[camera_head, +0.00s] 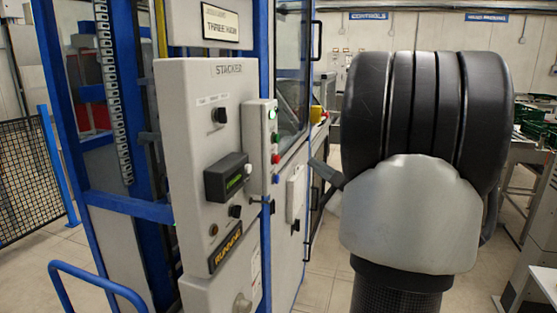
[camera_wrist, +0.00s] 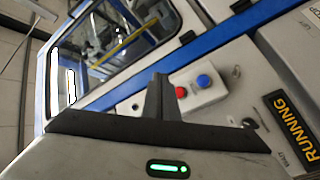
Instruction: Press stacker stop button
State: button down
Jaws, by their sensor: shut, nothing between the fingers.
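The stacker's grey button box (camera_head: 262,145) is on the side of the machine in the head view. It carries a lit green lamp at the top, a green button (camera_head: 274,135), a red button (camera_head: 276,159) and a blue button (camera_head: 276,179). In the wrist view, the red button (camera_wrist: 181,92) and blue button (camera_wrist: 204,81) show just right of my gripper (camera_wrist: 158,80). Its fingers are shut and empty. In the head view a dark finger (camera_head: 326,173) sticks out right of the box, apart from it. My arm hides most of the gripper. Button labels are unreadable.
The stacker cabinet (camera_head: 195,110) left of the box has knobs, a small green display (camera_head: 229,177) and a yellow RUNNING sign (camera_head: 226,247). A blue-framed glass door (camera_head: 290,60) stands behind the box. A blue rail (camera_head: 95,280) is at lower left.

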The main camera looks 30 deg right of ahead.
aim_at(277, 160)
jog(key=w+a, duration=0.4)
jog(key=shift+w+b, duration=0.35)
jog(key=shift+b, duration=0.1)
jog(key=shift+w, duration=0.1)
dwell(1.7)
jog(key=shift+w+a+b, duration=0.25)
jog(key=shift+b, duration=0.15)
jog(key=shift+w+a+b, duration=0.3)
jog(key=shift+w+a, duration=0.05)
dwell(0.9)
jog(key=shift+s+d, duration=0.55)
jog(key=shift+s, duration=0.1)
jog(key=shift+s+d, duration=0.1)
